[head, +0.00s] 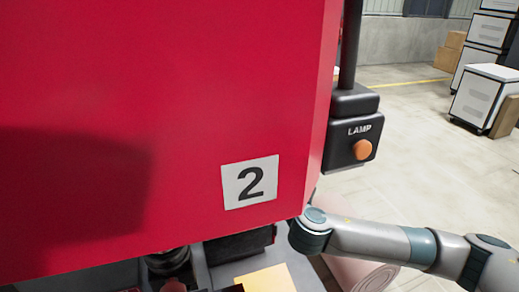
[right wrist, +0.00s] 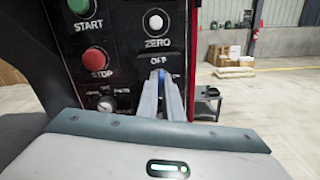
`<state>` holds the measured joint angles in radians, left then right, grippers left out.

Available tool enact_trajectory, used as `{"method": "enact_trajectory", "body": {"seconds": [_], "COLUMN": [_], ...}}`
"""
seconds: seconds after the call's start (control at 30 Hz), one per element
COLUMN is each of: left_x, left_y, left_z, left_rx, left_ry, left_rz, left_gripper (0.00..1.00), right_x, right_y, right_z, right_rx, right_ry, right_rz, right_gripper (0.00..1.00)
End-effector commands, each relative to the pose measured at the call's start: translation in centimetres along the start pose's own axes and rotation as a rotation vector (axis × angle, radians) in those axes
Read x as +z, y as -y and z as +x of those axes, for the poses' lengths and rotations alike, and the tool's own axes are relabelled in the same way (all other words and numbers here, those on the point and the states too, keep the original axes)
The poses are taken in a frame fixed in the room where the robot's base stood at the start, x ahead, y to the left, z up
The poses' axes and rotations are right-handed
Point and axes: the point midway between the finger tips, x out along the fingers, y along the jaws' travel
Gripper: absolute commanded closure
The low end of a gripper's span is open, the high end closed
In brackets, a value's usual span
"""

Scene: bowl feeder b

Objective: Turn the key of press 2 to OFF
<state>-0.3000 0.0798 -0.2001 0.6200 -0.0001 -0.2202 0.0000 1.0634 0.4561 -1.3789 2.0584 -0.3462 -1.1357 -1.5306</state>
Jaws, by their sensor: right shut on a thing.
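Press 2 (head: 110,90) is the big red body with a white "2" plate (head: 249,182) filling the left of the head view. Its black control panel (right wrist: 126,30) shows in the right wrist view. My right gripper (right wrist: 161,82) is shut at the panel, just below the OFF label. A small blue piece, likely the key (right wrist: 161,73), shows between its fingertips. The fingers hide the rest of the key and the lower dial marks, so its angle cannot be told. In the head view my right arm reaches under the press and the gripper is hidden. My left gripper is out of view.
Near the key are the green START button (right wrist: 79,6), red STOP button (right wrist: 96,60), white ZERO button (right wrist: 155,22) and a selector knob (right wrist: 106,104). Open floor (head: 420,120) lies to the right.

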Motion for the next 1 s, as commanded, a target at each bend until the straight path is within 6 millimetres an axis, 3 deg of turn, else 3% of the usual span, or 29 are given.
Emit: {"method": "enact_trajectory", "body": {"seconds": [0.43, 0.6, 0.83, 0.9, 0.93, 1.0], "left_x": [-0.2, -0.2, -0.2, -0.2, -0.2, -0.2], "left_y": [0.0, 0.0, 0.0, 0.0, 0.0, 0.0], "left_z": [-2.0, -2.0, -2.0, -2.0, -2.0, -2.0], "left_rx": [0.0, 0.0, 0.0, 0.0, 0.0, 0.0], "left_ry": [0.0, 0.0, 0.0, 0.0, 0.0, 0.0], "left_rz": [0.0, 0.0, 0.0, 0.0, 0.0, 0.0], "left_gripper": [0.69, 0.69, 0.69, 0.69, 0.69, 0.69], "right_x": [0.2, 0.0, 0.0, 0.0, 0.0, 0.0], "right_y": [0.1, 0.1, 0.1, 0.1, 0.1, 0.1], "right_z": [0.0, 0.0, 0.0, 0.0, 0.0, 0.0], "right_rx": [-0.001, -0.001, -0.001, -0.001, -0.001, -0.001], "right_ry": [-0.001, -0.001, -0.001, -0.001, -0.001, -0.001], "right_rz": [-0.183, -0.289, -0.296, -0.296, -0.295, -0.295], "right_gripper": [1.0, 1.0, 1.0, 0.77, 0.72, 0.72]}}
